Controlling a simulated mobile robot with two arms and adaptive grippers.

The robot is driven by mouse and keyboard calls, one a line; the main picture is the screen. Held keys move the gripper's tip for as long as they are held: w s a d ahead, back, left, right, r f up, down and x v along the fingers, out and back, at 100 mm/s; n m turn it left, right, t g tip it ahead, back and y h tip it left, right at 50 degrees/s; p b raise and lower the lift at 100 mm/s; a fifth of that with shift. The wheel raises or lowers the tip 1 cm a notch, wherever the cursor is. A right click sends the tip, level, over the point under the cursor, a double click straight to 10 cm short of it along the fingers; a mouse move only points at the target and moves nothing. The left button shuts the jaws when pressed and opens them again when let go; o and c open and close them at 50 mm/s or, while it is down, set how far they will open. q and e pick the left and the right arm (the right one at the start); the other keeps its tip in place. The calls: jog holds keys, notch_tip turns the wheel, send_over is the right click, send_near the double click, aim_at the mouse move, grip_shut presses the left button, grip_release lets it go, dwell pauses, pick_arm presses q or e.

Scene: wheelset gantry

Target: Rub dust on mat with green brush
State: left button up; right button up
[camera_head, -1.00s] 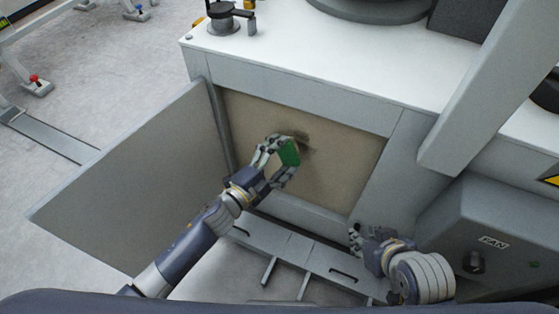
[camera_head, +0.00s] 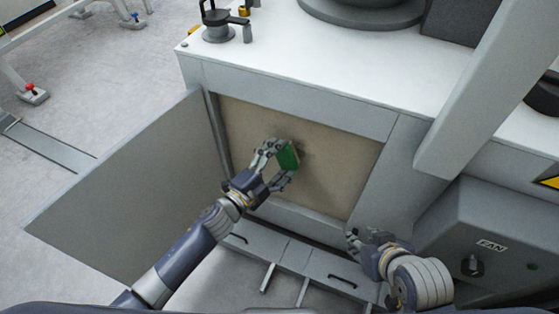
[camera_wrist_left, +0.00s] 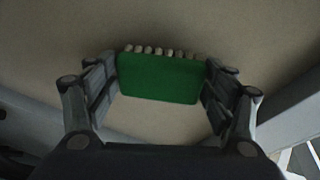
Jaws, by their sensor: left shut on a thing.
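The green brush (camera_head: 288,157) is held between the fingers of my left gripper (camera_head: 275,160), in front of the tan mat (camera_head: 345,165) in the open cabinet. In the left wrist view the green brush (camera_wrist_left: 160,78) sits between both fingers, with its pale bristles toward the mat (camera_wrist_left: 150,25). I cannot tell for sure whether the bristles touch the mat. A faint dark dust patch (camera_head: 307,153) shows just right of the brush; part of it may be hidden behind the brush. My right gripper (camera_head: 354,240) is below the mat's lower right, apart from it, its fingers too small to judge.
The open cabinet door (camera_head: 130,190) stands to the left of my left arm. A grey box labelled FAN (camera_head: 480,240) with a knob is at the right. A slanted grey post (camera_head: 490,90) rises at the upper right. Rails with handles (camera_head: 290,265) lie below the opening.

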pick_arm(q)
jog(key=shift+w+d, duration=0.2)
jog(key=shift+w, duration=0.35)
pick_arm(e)
jog(key=shift+w+a+r, duration=0.15)
jog(key=shift+w+r, duration=0.1)
jog(key=shift+w, duration=0.2)
pick_arm(q)
jog(key=shift+d, duration=0.1)
